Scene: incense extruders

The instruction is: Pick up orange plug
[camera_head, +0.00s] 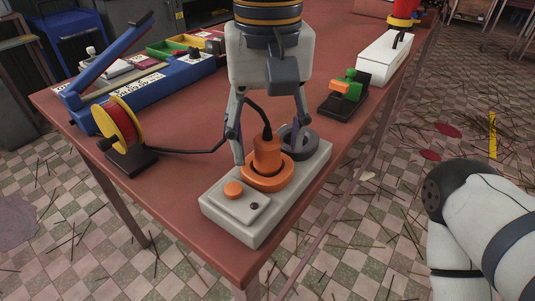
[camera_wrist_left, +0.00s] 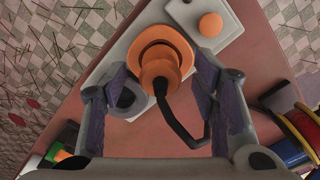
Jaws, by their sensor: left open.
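The orange plug (camera_head: 267,150) stands upright on a grey base unit (camera_head: 228,221) at the table's front corner. Its black cable runs from its top. An orange ring surrounds its foot. My left gripper (camera_head: 269,155) is above the base unit with its fingers spread on either side of the plug. In the left wrist view the plug (camera_wrist_left: 158,72) lies between the two fingers (camera_wrist_left: 160,105), with a gap visible on each side. My right gripper is out of view; only part of my right arm shows.
A yellow-red cable reel (camera_head: 121,126) stands left of the base unit. A dark ring socket (camera_head: 299,142) is on the unit behind the plug. A blue lever device (camera_head: 150,88), a green-orange device (camera_head: 345,95) and a white box (camera_head: 384,57) stand farther back. The table's middle is fairly clear.

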